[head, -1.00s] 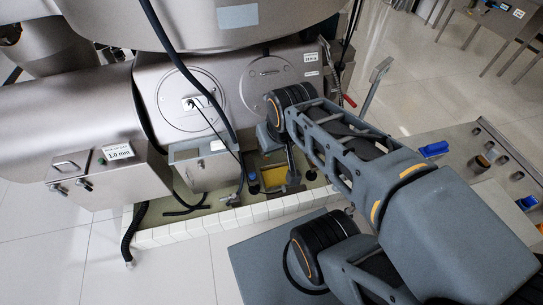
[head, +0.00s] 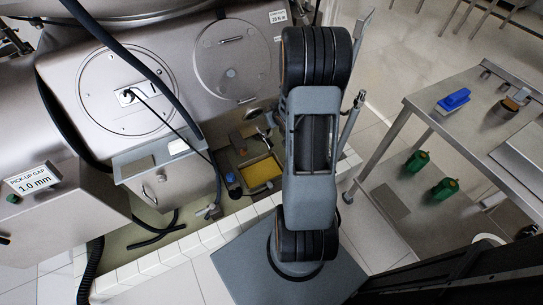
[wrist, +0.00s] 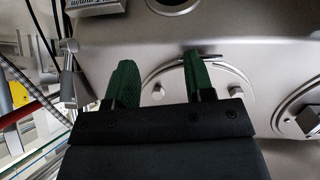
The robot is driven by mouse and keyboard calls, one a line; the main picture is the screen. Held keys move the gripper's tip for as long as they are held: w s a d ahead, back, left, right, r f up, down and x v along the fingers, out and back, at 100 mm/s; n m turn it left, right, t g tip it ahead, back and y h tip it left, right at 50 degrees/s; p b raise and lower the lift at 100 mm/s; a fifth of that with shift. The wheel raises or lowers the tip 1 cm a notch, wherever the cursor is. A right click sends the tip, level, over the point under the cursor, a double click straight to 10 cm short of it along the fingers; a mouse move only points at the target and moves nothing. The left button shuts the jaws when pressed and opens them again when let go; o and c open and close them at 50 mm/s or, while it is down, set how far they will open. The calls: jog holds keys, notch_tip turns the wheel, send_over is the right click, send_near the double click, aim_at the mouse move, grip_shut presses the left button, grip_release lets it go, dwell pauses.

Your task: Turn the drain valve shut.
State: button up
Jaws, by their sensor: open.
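A small metal fitting (head: 211,211), which looks like the drain valve, sits low in front of the separator by the white tiled curb in the head view. Its handle position is too small to tell. My gripper (wrist: 160,72) shows in the wrist view with two green fingers apart and nothing between them. The fingers overlap a round steel cover (wrist: 222,105) with a bar handle on the machine's face; I cannot tell whether they touch it. In the head view my arm hides the gripper. The valve is not recognisable in the wrist view.
The steel separator (head: 180,55) fills the left. A box (head: 158,172), a yellow tray (head: 260,174) and a black hose (head: 140,62) are near the fitting. A white curb (head: 180,245) edges the basin. A steel table (head: 440,88) with a blue brush (head: 453,100) stands at right.

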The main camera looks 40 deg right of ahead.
notch_tip(320, 180, down, 14)
jog(key=s+d+t+y+b, duration=0.1)
jog(key=s+d+t+b, duration=0.1)
jog(key=d+b, duration=0.15)
jog(key=m+t+y+b, duration=0.1)
jog(key=m+t+b, duration=0.1)
jog(key=b, duration=0.3)
send_near(272, 144)
jog(key=b+x, duration=0.4)
jog(key=x, duration=0.6)
jog(key=shift+w+a, duration=0.1)
jog(key=shift+w, duration=0.05)
jog(key=shift+c, duration=0.3)
grip_shut()
